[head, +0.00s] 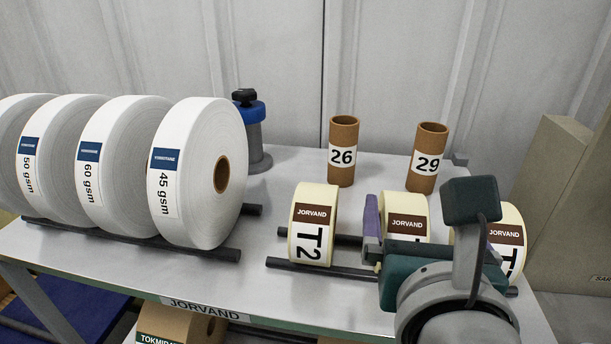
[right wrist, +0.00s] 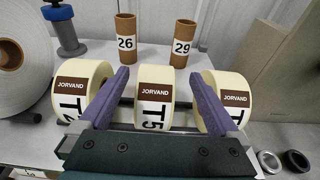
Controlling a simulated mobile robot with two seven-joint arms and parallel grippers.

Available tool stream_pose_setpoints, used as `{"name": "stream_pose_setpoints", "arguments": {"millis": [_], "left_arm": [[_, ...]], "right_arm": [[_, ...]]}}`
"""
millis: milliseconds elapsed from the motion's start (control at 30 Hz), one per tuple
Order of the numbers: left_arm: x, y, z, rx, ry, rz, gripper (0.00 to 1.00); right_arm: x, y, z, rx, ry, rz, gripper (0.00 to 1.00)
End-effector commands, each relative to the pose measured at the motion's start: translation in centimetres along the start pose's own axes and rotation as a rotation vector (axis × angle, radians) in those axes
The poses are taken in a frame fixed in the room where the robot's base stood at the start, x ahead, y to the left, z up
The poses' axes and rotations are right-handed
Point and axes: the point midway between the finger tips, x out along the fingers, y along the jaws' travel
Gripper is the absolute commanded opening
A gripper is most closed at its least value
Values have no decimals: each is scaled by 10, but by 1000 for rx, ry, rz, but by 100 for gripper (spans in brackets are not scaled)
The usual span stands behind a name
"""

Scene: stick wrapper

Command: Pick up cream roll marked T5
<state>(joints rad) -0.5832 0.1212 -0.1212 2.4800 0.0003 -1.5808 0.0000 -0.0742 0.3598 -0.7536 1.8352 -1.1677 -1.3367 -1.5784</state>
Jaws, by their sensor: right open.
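Three cream rolls with brown JORVAND labels sit in a row on two dark rails. The cream roll marked T5 (right wrist: 155,92) is the middle one; in the head view its upper part (head: 404,208) shows behind my right gripper, which hides its number. The T2 roll (head: 313,225) is to its left. The third roll (head: 507,225) is to its right, its number partly hidden. My right gripper (right wrist: 155,88) is open, with one purple finger on each side of the T5 roll in the right wrist view. I cannot tell whether the fingers touch it. My left gripper is not in view.
Large white paper rolls (head: 195,175) stand on rails at the left. Brown cardboard tubes marked 26 (head: 342,160) and 29 (head: 427,160) stand behind the cream rolls. A blue-and-grey device (head: 252,130) stands at the back. The gaps between the cream rolls are narrow.

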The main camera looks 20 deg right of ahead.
Motion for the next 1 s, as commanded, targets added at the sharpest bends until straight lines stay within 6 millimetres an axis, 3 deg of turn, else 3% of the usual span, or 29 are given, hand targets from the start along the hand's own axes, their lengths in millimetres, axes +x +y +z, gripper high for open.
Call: {"name": "stream_pose_setpoints", "arguments": {"millis": [200, 467, 1000], "left_arm": [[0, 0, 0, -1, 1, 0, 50], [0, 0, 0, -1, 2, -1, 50], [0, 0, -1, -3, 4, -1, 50]], "right_arm": [[32, 3, -3, 0, -1, -1, 98], [36, 3, -4, 0, 1, -1, 98], [35, 3, -4, 1, 1, 0, 39]]}}
